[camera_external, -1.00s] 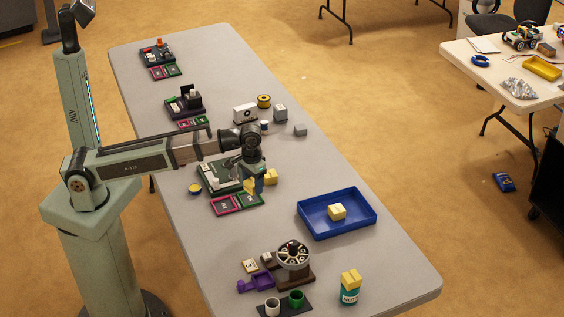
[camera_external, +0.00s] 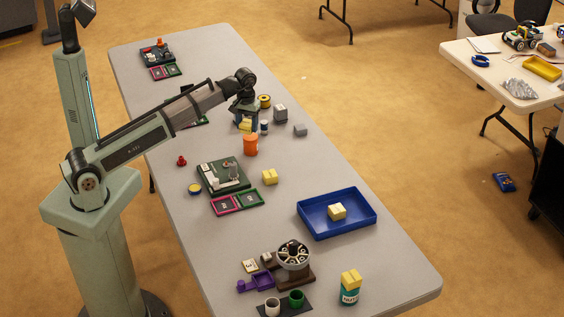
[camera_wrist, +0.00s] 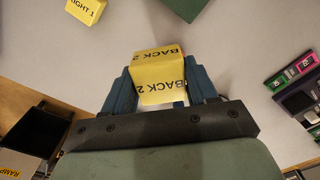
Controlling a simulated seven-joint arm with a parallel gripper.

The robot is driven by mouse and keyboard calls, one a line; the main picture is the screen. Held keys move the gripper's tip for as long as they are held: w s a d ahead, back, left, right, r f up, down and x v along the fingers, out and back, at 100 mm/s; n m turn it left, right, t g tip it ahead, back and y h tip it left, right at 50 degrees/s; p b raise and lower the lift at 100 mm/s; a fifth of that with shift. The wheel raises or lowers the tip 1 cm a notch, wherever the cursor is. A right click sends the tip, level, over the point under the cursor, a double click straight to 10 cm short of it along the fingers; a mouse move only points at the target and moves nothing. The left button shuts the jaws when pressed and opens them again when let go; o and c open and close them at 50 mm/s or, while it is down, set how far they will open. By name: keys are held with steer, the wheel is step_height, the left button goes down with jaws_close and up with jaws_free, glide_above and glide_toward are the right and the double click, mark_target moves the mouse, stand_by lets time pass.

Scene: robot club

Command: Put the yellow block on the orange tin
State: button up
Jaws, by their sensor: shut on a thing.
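My gripper (camera_external: 244,120) is shut on a yellow block (camera_external: 245,127), held above the table. In the wrist view the block (camera_wrist: 158,80) sits between the two blue fingers (camera_wrist: 160,88) and carries the print "BACK 2". The orange tin (camera_external: 251,146) stands upright on the table, just below the held block in the external view. Whether the block is directly over the tin or behind it, I cannot tell. Other yellow blocks are on the table (camera_external: 270,177), in the blue tray (camera_external: 337,212) and on a teal tin (camera_external: 351,278).
Grey blocks (camera_external: 280,113), a yellow spool (camera_external: 264,101) and a small dark jar (camera_external: 264,127) stand close by. The blue tray (camera_external: 308,222) is farther right.

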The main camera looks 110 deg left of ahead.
mark_target(250, 137)
steer(key=s+a+r+n, duration=0.2)
steer(key=a+r+n, duration=0.1)
steer(key=a+n, duration=0.5)
steer(key=shift+n, duration=0.4)
steer(key=shift+w+d+f, duration=0.1)
steer(key=shift+d+f, duration=0.15)
steer(key=shift+f, duration=1.45)
steer(key=shift+s+d+f, duration=0.1)
steer(key=shift+d+f, duration=0.15)
steer(key=shift+f, duration=1.5)
steer(key=shift+w+d+f, duration=0.1)
steer(key=shift+d+f, duration=0.15)
steer(key=shift+f, duration=1.45)
steer(key=shift+f, duration=0.1)
steer(key=o, duration=1.1)
step_height(250, 137, up, 12)
steer(key=shift+r, duration=0.1)
